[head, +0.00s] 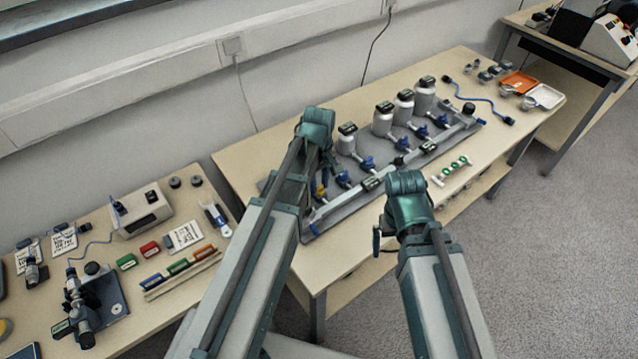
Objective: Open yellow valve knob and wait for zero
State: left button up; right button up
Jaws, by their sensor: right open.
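The yellow valve knob (320,190) shows small at the left end of the grey manifold plate (322,222) on the middle table. My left gripper (326,178) points down right beside and above the knob. Its fingers are small and partly hidden by my own arm, so I cannot tell whether they touch the knob or are open. Several blue valves (368,162) run along the manifold, with grey canisters (383,120) carrying dark displays behind them. My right gripper (380,240) is open and empty in front of the table's near edge, mostly hidden behind its wrist.
Green-handled parts (452,170) lie in front of the manifold. An orange tray (518,82) and a white tray (544,96) sit at the table's right end. The left table holds a microscope (82,308) and a boxy instrument (140,210).

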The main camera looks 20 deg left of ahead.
pick_arm(q)
grip_shut()
jog(key=shift+m, duration=0.3)
jog(key=m, duration=0.3)
jog(key=shift+m, duration=0.3)
jog(key=m, duration=0.4)
jog(key=shift+m, duration=0.3)
jog(key=m, duration=0.4)
jog(key=shift+m, duration=2.5)
